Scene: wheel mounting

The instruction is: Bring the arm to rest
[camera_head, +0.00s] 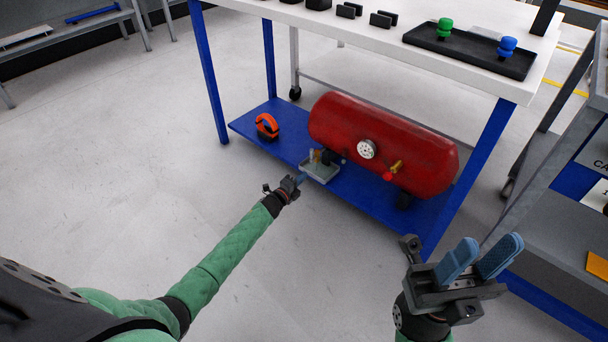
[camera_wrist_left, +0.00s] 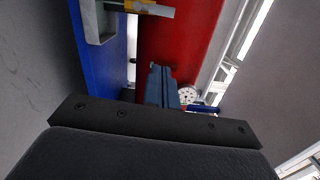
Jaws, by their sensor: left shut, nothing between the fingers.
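My left gripper (camera_head: 301,178) is stretched forward and low, in front of the blue lower shelf and beside the small grey tray (camera_head: 321,171). In the left wrist view its blue fingers (camera_wrist_left: 161,84) are together with nothing between them, and they point toward the red tank (camera_wrist_left: 180,35). Whether the fingertips touch the tray or shelf cannot be told. My right gripper (camera_head: 482,254) is at the lower right, fingers up and apart, with nothing between them.
The red tank (camera_head: 385,140) with gauge and valve lies on the blue shelf (camera_head: 257,118), beside an orange-black item (camera_head: 267,126). Above is a white tabletop (camera_head: 380,38) with a black tray (camera_head: 470,55). A grey cart stands at right. The floor (camera_head: 110,150) at left is clear.

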